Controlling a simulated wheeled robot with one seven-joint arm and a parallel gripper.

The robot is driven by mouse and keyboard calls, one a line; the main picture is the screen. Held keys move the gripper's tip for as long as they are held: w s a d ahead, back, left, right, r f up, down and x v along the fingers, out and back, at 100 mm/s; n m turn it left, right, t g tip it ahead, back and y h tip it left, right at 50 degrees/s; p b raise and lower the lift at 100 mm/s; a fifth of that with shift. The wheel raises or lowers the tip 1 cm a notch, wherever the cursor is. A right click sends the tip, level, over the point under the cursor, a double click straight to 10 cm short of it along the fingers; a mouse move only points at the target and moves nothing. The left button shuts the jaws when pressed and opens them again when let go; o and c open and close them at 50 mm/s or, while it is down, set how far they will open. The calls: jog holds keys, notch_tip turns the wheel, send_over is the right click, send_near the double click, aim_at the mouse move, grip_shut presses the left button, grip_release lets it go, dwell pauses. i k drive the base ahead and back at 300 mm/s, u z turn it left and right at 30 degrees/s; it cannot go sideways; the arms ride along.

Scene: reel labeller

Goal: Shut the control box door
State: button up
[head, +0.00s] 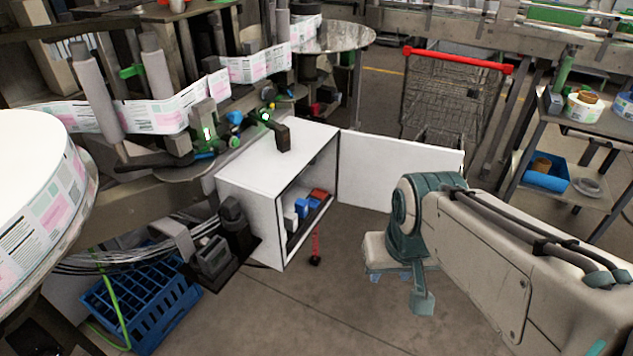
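The white control box (262,208) stands below the labeller, left of the picture's middle. Its front is open and shows blue and red parts inside. Its white door (385,168) stands wide open, swung out to the right from the box's far edge. My arm comes in from the right, and its wrist end is in front of the door's lower right part. My gripper (421,303) is low, to the right of the box opening and apart from the box. Its fingers are not clear enough to tell open from shut. I cannot tell whether it touches the door.
A wire cart with a red handle (457,60) stands behind the door. A shelf table with tape rolls (584,106) is at the right. A blue crate (143,305) and cables lie at the lower left.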

aim_at(371, 167)
jog(key=i, duration=0.55)
jog(key=u, duration=0.45)
jog(key=k, duration=1.65)
jog(key=z, duration=1.3)
jog(key=i, duration=4.6)
